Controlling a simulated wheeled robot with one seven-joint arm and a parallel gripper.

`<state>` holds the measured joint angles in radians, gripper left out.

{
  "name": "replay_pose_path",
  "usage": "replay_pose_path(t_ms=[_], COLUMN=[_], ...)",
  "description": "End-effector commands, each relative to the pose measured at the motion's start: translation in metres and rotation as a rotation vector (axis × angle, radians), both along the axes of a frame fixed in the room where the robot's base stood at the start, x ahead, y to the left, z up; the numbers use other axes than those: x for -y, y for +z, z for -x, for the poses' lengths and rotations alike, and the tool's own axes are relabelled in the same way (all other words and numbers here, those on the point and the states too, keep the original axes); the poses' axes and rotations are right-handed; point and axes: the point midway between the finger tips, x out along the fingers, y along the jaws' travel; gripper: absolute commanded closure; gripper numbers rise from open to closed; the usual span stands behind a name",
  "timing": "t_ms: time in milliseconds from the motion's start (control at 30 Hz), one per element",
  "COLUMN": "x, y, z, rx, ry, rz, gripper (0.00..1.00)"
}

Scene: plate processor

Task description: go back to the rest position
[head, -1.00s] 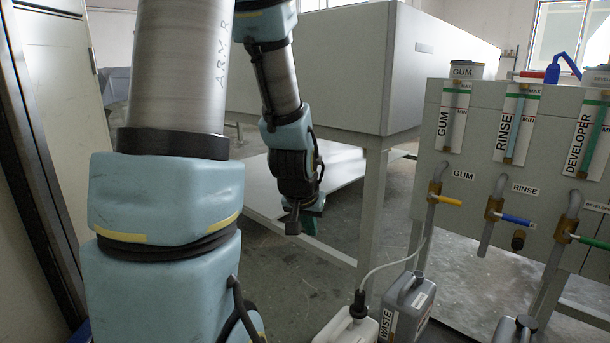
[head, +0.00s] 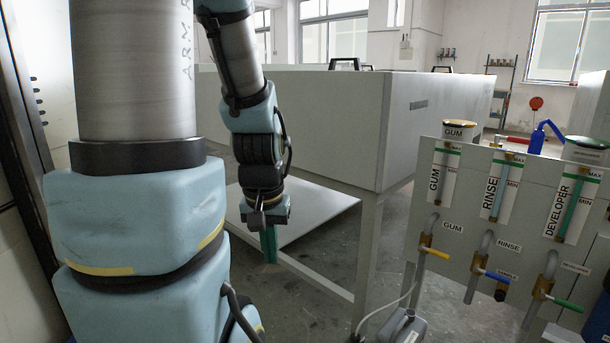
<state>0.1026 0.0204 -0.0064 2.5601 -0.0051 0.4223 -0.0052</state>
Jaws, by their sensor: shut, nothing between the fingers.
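My gripper (head: 269,246) hangs at the end of my arm, left of the picture's middle, pointing down. Its green fingers are together with nothing between them. It is in front of the large grey machine's lower frame and pale shelf, apart from the hoses and containers on the right. My arm's large blue and grey links fill the left side of the view.
A large grey cabinet (head: 290,125) on legs stands behind my gripper. At right is a panel (head: 425,190) with gum, rinse and developer gauges and yellow, blue and green valve handles. A grey container (head: 402,328) stands on the floor at the bottom. Open floor lies between.

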Motion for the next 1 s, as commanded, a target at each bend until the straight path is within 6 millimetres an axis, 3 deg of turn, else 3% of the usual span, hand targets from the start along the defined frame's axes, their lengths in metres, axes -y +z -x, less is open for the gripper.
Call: replay_pose_path(t_ms=[33, 500, 700, 1000], x=[0.000, 0.000, 0.000, 0.000], y=[0.034, 0.178, 0.211, 0.214], z=[0.000, 0.000, 0.000, 0.000], rx=[0.000, 0.000, 0.000, 0.000], ry=[0.000, 0.000, 0.000, 0.000], rz=[0.000, 0.000, 0.000, 0.000], gripper=[1.00, 1.00, 1.00, 1.00])
